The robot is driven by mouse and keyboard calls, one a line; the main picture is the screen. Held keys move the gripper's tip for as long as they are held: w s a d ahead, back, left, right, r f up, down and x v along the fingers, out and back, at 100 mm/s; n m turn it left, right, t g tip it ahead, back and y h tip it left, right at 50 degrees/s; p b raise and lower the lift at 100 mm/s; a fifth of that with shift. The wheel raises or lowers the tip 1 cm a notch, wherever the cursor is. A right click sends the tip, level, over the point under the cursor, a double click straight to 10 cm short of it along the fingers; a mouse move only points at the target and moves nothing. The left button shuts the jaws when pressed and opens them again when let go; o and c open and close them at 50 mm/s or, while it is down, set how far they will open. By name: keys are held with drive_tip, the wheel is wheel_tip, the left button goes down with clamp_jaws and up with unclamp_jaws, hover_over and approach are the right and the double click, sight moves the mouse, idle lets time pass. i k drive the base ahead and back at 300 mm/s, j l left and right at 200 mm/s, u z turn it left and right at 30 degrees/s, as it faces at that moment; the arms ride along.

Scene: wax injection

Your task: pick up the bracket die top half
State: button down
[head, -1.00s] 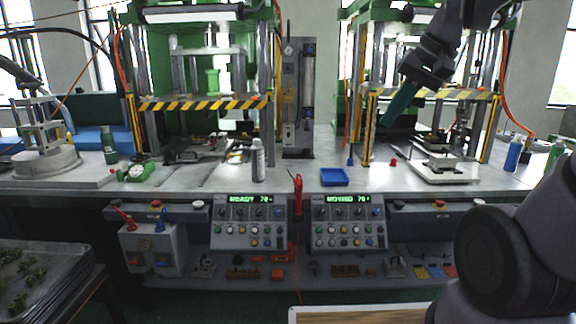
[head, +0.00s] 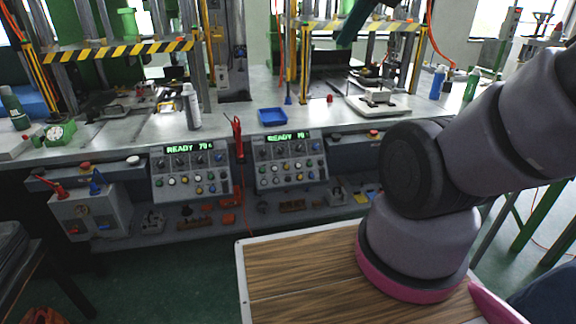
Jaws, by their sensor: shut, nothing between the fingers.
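My gripper (head: 345,38) shows at the top of the head view, partly cut off by the frame edge. A small metal block (head: 376,97) sits on a white plate (head: 390,108) at the front of the right press. More metal parts (head: 371,76) lie just behind it, inside the press. I cannot tell which of these, if any, is the bracket die top half. Other metal parts (head: 170,99) lie in the left press.
A blue tray (head: 272,117), a spray can (head: 191,106) and a red cap (head: 329,99) stand on the bench. Blue and green bottles (head: 437,82) stand at the right. Press columns and striped bars (head: 120,49) obstruct. Control boxes (head: 190,169) sit below the bench front.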

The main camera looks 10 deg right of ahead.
sight(376, 92)
drive_tip(key=i+z, duration=0.2)
drive_tip(key=i, duration=0.3)
drive_tip(key=i+z, duration=0.25)
drive_tip(key=i, duration=0.25)
drive_tip(key=i+j+z, duration=0.2)
drive_tip(key=i, duration=0.3)
